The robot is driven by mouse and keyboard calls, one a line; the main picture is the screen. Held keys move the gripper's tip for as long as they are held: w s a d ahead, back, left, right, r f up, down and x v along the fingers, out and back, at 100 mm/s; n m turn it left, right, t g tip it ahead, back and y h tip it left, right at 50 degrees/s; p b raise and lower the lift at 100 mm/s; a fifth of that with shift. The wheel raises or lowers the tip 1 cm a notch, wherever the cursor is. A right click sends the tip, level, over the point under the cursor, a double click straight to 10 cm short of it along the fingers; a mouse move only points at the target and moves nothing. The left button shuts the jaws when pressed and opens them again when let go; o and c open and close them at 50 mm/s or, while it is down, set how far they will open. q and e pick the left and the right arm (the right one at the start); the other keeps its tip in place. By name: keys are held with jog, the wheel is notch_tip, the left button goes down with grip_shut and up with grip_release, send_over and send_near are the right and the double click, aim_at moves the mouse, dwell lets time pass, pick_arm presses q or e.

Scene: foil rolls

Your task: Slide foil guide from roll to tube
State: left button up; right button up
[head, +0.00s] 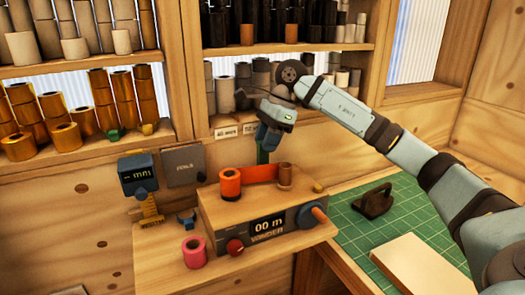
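An orange foil roll (230,184) stands on the left of the winder's top. A brown tube (285,175) stands on the right. An orange foil strip (259,174) spans between them. My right gripper (266,142) is above and behind the strip, pointing down. It appears shut on a narrow green piece, which looks like the foil guide (262,156). The guide's lower end is at the strip, partly hidden, so contact cannot be told. My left gripper is not in view.
The winder (268,222) reads "00 m" and has a red knob (234,246) and an orange handle (319,214). A pink roll (194,252) and a blue device (137,172) are at left. A green mat (395,225) holds a dark tool (376,200). Shelves of rolls line the back.

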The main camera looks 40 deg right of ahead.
jog(key=v, duration=1)
jog(key=shift+d+r, duration=0.2)
jog(key=shift+d, duration=0.05)
jog(key=shift+s, duration=0.1)
